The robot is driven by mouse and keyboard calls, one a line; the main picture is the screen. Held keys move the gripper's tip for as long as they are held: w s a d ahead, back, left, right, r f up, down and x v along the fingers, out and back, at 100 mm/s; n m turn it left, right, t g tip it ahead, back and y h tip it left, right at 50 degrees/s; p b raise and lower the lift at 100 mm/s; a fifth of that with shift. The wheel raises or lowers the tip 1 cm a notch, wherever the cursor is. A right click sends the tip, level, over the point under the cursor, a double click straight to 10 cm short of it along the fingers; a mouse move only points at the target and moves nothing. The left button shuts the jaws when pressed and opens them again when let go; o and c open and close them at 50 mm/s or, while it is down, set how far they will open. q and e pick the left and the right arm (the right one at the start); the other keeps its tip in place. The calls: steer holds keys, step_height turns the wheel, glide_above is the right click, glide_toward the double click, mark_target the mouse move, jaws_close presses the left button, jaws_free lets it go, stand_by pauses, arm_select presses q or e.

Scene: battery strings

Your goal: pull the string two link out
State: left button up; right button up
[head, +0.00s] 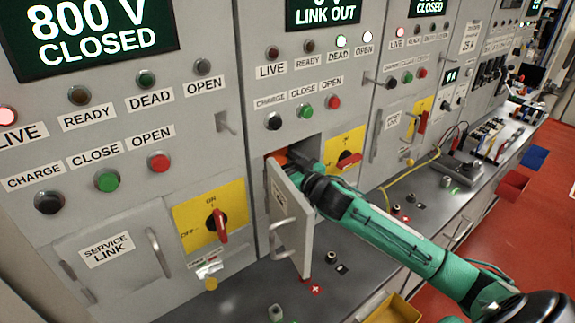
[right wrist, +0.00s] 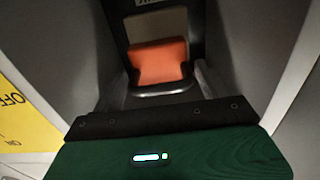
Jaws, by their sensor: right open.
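The orange link (right wrist: 158,62) shows in the middle compartment in the right wrist view, with a dark curved handle (right wrist: 165,92) in front of it. A sliver of orange (head: 277,157) shows at the opening in the head view. The middle service link door (head: 290,220) stands swung open. My right gripper (head: 300,161) is open at the compartment mouth, behind the door's top edge. Its fingertips are hidden in the head view, and I cannot tell whether they touch the handle. The middle display (head: 323,13) reads LINK OUT. My left gripper is not in view.
The middle rotary switch (head: 348,160) on its yellow plate is close to the right of my gripper. The left cabinet's service link door (head: 105,262) is shut. A yellow bin (head: 392,308) is below the counter (head: 345,285). Tools lie on the counter further right.

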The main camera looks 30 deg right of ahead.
steer(key=shift+s+f, duration=0.1)
steer(key=shift+s+f, duration=0.1)
steer(key=shift+s, duration=0.2)
steer(key=s+d+b, duration=0.2)
steer(key=s+b, duration=0.2)
steer(key=s, duration=0.9)
steer(key=shift+r, duration=0.2)
steer(key=shift+s+f, duration=0.1)
